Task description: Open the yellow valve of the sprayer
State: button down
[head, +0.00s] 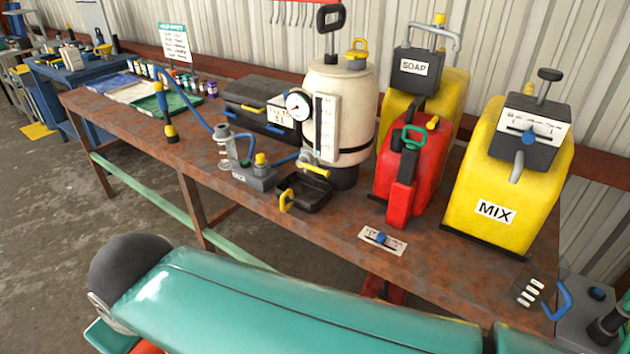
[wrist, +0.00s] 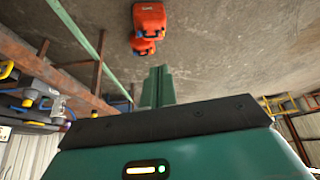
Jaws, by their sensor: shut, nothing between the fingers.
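The sprayer (head: 360,95) is a cream tank with a black pump handle, a round gauge and a white level scale, standing upright on the rusty bench. The yellow valve (head: 314,170) is a short yellow lever low at the tank's front, above a small black tray. Another yellow fitting (head: 358,48) sits on the tank's top. My gripper (wrist: 158,85) shows in the wrist view as green fingers, shut and empty, pointing over the floor beside the bench and apart from the sprayer. The head view shows my teal arm in front of the bench, with the gripper out of frame.
The bench (head: 215,172) also bears a red can (head: 415,160), yellow SOAP (head: 455,95) and MIX (head: 510,185) containers, a black case (head: 262,95) and a blue hose (head: 190,95). Red containers (wrist: 148,20) stand on the floor in the wrist view.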

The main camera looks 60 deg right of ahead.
aim_at(314, 167)
jog(key=d+f+n+g+h, duration=0.2)
jog(key=d+f+n+h, duration=0.3)
jog(key=d, duration=1.1)
jog(key=d+f+n+g+h, duration=0.3)
jog(key=d+f+n+h, duration=0.2)
jog(key=d, duration=1.2)
jog(key=w+d+f+n+g+h, duration=0.1)
jog(key=d+f+n+g+h, duration=0.2)
jog(key=d, duration=1.3)
notch_tip(314, 167, down, 3)
jog(key=n+h, duration=0.3)
jog(key=shift+d, duration=0.15)
jog(key=x, duration=1)
jog(key=shift+d+r, duration=0.15)
jog(key=shift+r, duration=0.05)
jog(key=shift+w+a+r, duration=0.1)
jog(key=shift+a+r, duration=0.15)
jog(key=shift+r, duration=0.35)
jog(key=shift+a+r, duration=0.25)
jog(key=shift+r, duration=1.1)
